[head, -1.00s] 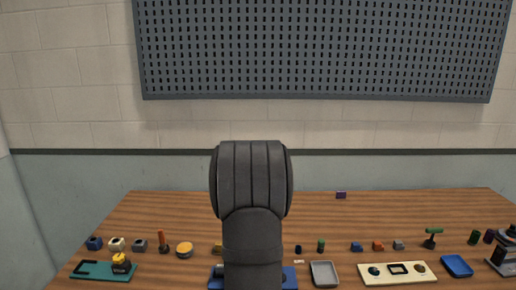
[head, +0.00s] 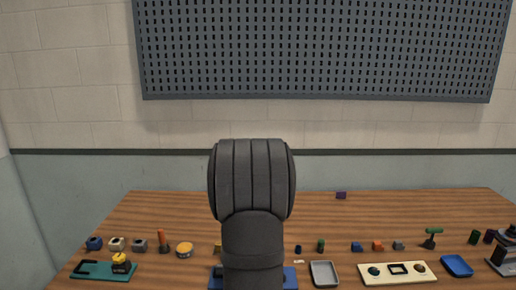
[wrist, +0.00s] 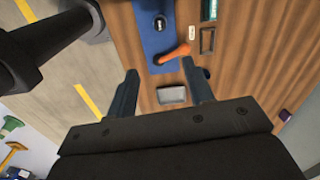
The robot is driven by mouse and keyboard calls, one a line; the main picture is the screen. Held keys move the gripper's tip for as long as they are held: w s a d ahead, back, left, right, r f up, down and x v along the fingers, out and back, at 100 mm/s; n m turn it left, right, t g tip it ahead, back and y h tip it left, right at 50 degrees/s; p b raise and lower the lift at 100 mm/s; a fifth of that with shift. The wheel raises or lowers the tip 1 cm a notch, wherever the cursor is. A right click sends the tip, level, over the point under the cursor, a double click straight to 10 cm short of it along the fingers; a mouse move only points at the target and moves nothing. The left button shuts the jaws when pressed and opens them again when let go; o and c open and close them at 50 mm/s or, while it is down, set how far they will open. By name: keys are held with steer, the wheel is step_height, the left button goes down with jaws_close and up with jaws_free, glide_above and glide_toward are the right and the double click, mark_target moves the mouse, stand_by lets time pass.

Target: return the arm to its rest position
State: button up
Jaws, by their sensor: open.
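My arm (head: 252,200) stands upright in the middle of the head view, and its dark links hide my gripper there. In the wrist view my gripper (wrist: 160,67) is open, with its two dark fingers spread apart and nothing held between them. The fingers point down toward the wooden table (wrist: 225,70). An orange-handled thing (wrist: 172,54) lies beyond the fingertips by a blue board (wrist: 157,25), apart from the fingers as far as I can tell. My arm covers part of the blue board (head: 291,277) in the head view.
A grey tray (head: 324,273) is right of my arm, then a cream panel (head: 398,281) and a blue tray (head: 457,265). A green board (head: 88,272) lies at left. Several small parts line the table. A purple block (head: 341,195) sits at the back, where the table is mostly clear.

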steer(key=shift+f+m, duration=0.6)
steer(key=shift+f, duration=0.85)
steer(key=shift+o, duration=0.4)
steer(key=o, duration=1.1)
steer(key=shift+s+d, duration=0.1)
steer(key=shift+d, duration=0.05)
steer(key=shift+c, duration=0.2)
steer(key=s+d+f+m+t+y, duration=0.2)
steer(key=s+d+m+t, duration=0.3)
steer(key=s+d+m, duration=0.55)
steer(key=w+f+m, duration=0.4)
steer(key=w+f, duration=0.2)
steer(key=f, duration=0.2)
steer(key=shift+w+a+f, duration=0.15)
steer(key=shift+w+a, duration=0.1)
steer(key=shift+w, duration=0.1)
